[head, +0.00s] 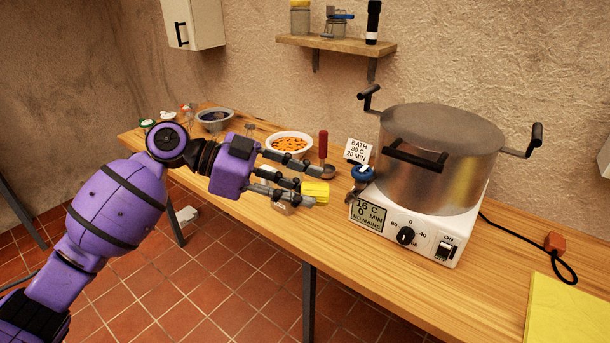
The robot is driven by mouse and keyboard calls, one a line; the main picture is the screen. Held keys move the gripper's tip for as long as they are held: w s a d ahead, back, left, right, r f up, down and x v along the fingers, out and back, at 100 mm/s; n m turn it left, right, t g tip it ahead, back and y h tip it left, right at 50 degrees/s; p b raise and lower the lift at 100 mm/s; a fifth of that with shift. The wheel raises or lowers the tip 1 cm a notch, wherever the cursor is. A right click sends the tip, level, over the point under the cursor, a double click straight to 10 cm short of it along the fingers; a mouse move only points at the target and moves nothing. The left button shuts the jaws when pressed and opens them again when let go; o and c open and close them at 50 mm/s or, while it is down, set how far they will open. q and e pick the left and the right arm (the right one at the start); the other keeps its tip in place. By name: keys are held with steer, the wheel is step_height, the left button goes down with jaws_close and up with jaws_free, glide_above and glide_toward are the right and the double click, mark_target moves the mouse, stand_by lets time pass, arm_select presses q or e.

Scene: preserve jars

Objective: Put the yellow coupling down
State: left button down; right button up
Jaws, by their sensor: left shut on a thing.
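The yellow coupling (316,190) is a short ribbed cylinder. My left gripper (308,183) comes in from the left and is shut on it, with dark fingers behind and in front. The coupling shows over the wooden table (262,229), left of the heater; I cannot tell whether it touches the tabletop. My right gripper does not show.
A large steel pot (440,165) stands on a white heater (400,232) right of the coupling. A blue-topped fitting (362,174) is at the heater's left side. A white bowl of orange pieces (289,146) and a red-handled ladle (323,150) stand behind the gripper. A yellow cloth (566,312) lies front right.

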arm_select(q)
step_height(320, 180, down, 6)
steer(key=s+a+m+g+y, duration=0.2)
steer(key=m+g+y, duration=0.2)
steer(key=m+g, duration=0.6)
steer(key=shift+a+f+g+y, duration=0.2)
steer(key=shift+a+g+y, duration=0.1)
steer(key=shift+a+y, duration=0.1)
steer(key=shift+d, duration=0.1)
